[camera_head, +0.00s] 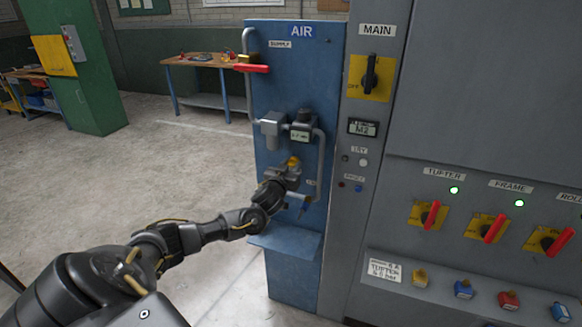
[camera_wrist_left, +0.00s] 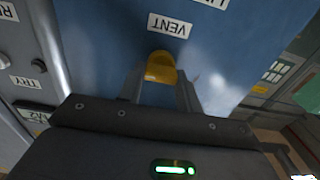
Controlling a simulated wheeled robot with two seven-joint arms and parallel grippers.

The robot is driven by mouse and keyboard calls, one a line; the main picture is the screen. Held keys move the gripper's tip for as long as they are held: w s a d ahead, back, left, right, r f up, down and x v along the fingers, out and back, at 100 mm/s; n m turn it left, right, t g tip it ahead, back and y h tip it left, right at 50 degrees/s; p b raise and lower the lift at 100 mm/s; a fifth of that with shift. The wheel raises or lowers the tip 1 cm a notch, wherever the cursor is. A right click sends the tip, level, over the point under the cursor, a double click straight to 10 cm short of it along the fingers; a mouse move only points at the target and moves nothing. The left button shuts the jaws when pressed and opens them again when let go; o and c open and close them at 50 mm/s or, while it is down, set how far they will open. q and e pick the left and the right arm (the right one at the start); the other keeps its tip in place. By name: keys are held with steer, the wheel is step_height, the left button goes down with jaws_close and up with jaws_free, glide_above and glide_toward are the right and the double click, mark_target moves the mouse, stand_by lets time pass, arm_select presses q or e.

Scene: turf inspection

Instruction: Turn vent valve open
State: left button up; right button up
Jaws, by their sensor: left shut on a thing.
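The vent valve's yellow handle (camera_wrist_left: 160,68) sits on the blue air panel (camera_head: 290,75), just below the VENT label (camera_wrist_left: 170,25) in the left wrist view. In the head view the yellow handle (camera_head: 294,161) shows as a small patch just beyond the gripper. My left gripper (camera_head: 288,172) reaches the panel from the lower left. Its two fingers (camera_wrist_left: 161,92) stand on either side of the handle and are shut on it. The valve body is mostly hidden behind the gripper. My right gripper is in neither view.
A red supply lever (camera_head: 252,68) is higher on the panel. A grey regulator (camera_head: 272,128) and pipe are just above the gripper. A blue ledge (camera_head: 285,246) juts out below. The grey cabinet (camera_head: 480,90) with rotary switches stands to the right. The floor at left is open.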

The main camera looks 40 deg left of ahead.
arm_select(q)
steer(key=shift+c, duration=0.5)
steer(key=shift+m, duration=0.4)
steer(key=m, duration=0.4)
steer(key=shift+d, duration=0.1)
steer(key=m, duration=0.4)
steer(key=shift+p, duration=0.3)
steer(key=m, duration=0.4)
steer(key=shift+d+f+m, duration=0.1)
steer(key=shift+m, duration=0.3)
steer(key=shift+w+f+m+p, duration=0.1)
steer(key=shift+m+p, duration=0.3)
steer(key=shift+m, duration=1.6)
